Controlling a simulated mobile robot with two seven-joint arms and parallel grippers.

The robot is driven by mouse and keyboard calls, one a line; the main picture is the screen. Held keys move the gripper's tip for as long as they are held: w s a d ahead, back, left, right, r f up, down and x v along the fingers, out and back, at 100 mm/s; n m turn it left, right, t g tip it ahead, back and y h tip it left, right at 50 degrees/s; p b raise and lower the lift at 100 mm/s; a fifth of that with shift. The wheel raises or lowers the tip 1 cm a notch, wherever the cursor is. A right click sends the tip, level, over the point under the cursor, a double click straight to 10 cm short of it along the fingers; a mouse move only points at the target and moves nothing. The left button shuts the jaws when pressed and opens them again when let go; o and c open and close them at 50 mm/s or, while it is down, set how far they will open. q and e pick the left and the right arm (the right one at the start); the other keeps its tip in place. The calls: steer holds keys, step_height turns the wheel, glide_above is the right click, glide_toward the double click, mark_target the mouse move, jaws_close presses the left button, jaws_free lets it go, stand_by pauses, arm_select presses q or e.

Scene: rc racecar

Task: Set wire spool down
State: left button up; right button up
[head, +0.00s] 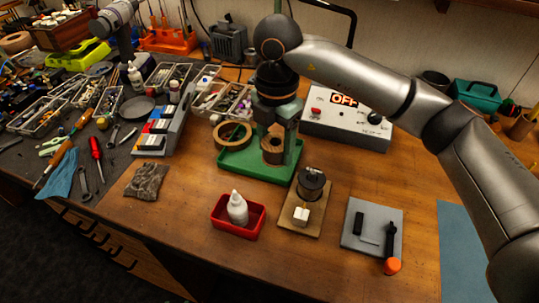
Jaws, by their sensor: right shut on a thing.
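My right gripper (277,146) reaches down over a green tray (236,168) near the middle of the bench. Its fingers are shut on a copper-coloured wire spool (272,151), which is upright and low over the right part of the tray. The fingers partly cover the spool, and I cannot tell whether its base touches the tray floor. My left gripper is not seen.
In front stand a red tray (219,225) with a white bottle (238,209), a wooden board (288,216) with a black coil (311,184), and a grey plate (353,237). A control box (327,123) reading OFF is behind right.

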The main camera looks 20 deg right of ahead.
mark_target(270, 169)
steer(key=w+f, duration=0.2)
steer(key=shift+a+f, duration=0.3)
steer(key=shift+a, duration=0.05)
steer(key=shift+f+p, duration=0.3)
steer(key=shift+f, duration=1.2)
steer(key=shift+f, duration=0.2)
steer(key=o, duration=1.4)
steer(key=shift+o, duration=0.2)
step_height(270, 169, up, 12)
steer(key=shift+r+b, duration=0.25)
steer(key=shift+b, duration=0.05)
